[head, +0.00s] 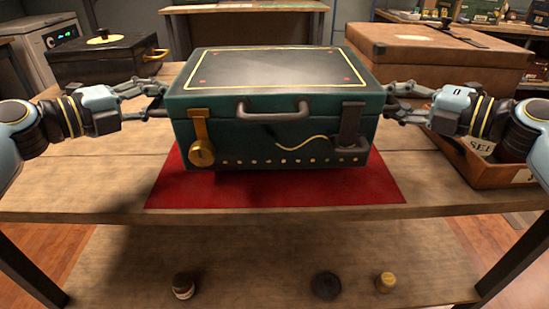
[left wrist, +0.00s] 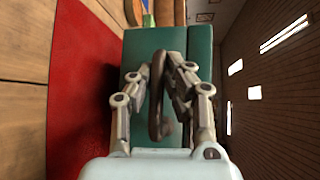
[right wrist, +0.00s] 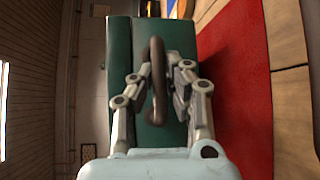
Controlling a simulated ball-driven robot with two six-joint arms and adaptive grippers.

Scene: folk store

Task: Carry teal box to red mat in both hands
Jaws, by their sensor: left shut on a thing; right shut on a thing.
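The teal box (head: 275,108) is upright with its lid shut, a grey front handle and a brass latch at its front left. It is over the red mat (head: 370,188); a dark shadow lies below it, and I cannot tell for sure whether it touches the mat. My left gripper (head: 160,100) is shut on the brown handle at the box's left end, seen in the left wrist view (left wrist: 158,95). My right gripper (head: 388,100) is shut on the handle at its right end, seen in the right wrist view (right wrist: 158,80). The mat's middle is hidden by the box.
A black case (head: 105,58) stands at the back left of the wooden table (head: 70,185). A brown case (head: 440,62) stands at the back right. A crate (head: 490,172) with a sign is near the right arm. Small jars (head: 183,286) sit on the lower shelf.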

